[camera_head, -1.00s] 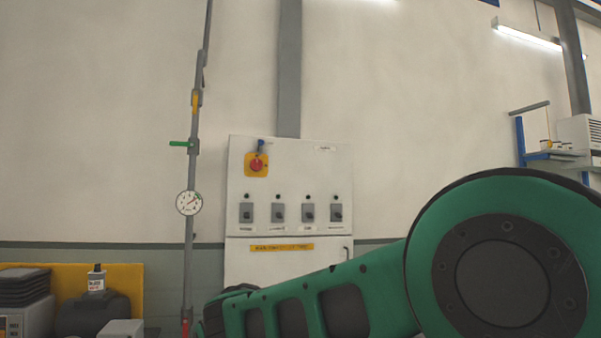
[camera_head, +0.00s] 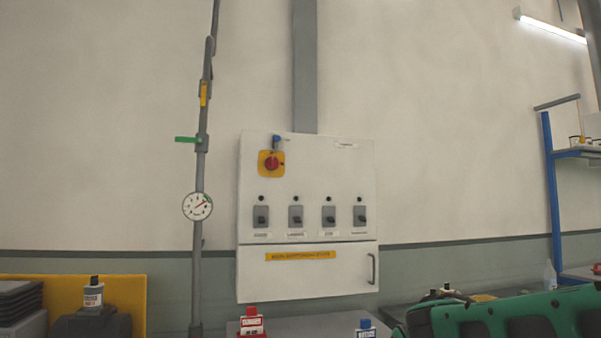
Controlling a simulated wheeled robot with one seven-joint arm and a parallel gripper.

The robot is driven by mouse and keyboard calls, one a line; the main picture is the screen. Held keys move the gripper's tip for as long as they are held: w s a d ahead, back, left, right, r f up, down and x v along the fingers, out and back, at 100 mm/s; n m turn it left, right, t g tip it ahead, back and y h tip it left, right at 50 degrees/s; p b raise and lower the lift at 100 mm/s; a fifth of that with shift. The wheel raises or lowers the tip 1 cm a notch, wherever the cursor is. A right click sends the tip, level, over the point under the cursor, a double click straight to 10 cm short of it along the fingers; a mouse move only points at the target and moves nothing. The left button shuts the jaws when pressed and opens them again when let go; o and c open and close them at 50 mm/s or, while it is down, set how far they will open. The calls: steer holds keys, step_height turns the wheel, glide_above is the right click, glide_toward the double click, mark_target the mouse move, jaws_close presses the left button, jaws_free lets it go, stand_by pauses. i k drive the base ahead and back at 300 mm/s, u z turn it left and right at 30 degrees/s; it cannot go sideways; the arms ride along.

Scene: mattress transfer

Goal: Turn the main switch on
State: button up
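A white electrical cabinet (camera_head: 306,190) hangs on the wall ahead. A red rotary knob on a yellow plate, which looks like the main switch (camera_head: 271,163), is at its upper left. A small blue item (camera_head: 277,141) sits just above the plate. A row of several grey switches with dark levers runs below, including one at the left (camera_head: 261,216) and one at the right (camera_head: 360,216). Their labels are too small to read. My green arm shows at the lower right, well below and to the right of the cabinet. My gripper is out of view.
A grey pipe with a round gauge (camera_head: 197,206) and a green lever (camera_head: 188,140) stands left of the cabinet. A grey surface below holds a red-labelled item (camera_head: 251,321) and a blue-labelled item (camera_head: 366,328). A blue-framed shelf (camera_head: 550,190) is at the right. The cabinet's front looks unobstructed.

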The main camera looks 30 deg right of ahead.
mark_target(272, 163)
steer(key=z, duration=0.15)
steer(key=i, duration=1)
steer(key=u, duration=0.1)
